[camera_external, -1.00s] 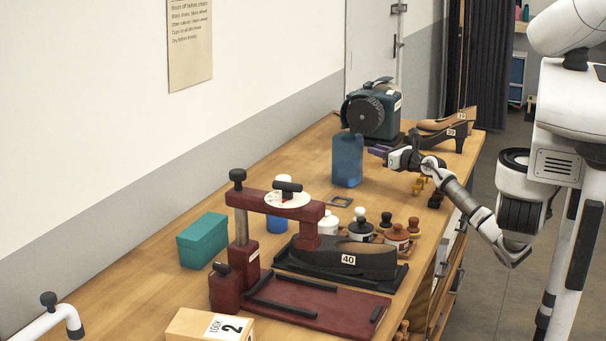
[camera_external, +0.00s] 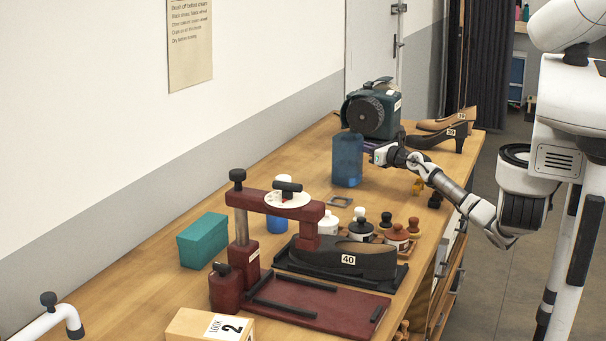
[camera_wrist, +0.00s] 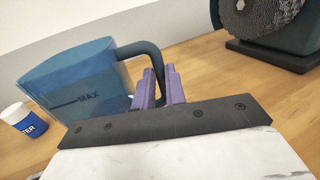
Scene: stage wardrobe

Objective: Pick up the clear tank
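The clear tank (camera_external: 347,162) is a see-through blue container standing upright on the wooden bench in the external view. In the wrist view the tank (camera_wrist: 85,83) shows a MAX mark and a dark looped handle (camera_wrist: 140,49) on its right side. My gripper (camera_external: 370,147) is at the tank's right side. In the wrist view its purple fingers (camera_wrist: 161,80) sit close together on either side of the handle's upright part and appear shut on it. The fingers hide part of the handle.
A green machine with a round brush (camera_external: 370,113) stands right behind the tank. Dark and tan shoes (camera_external: 437,137) are behind my gripper. A red press (camera_external: 245,225), a teal box (camera_external: 202,240) and several small jars stand nearer the camera. Bare bench lies left of the tank.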

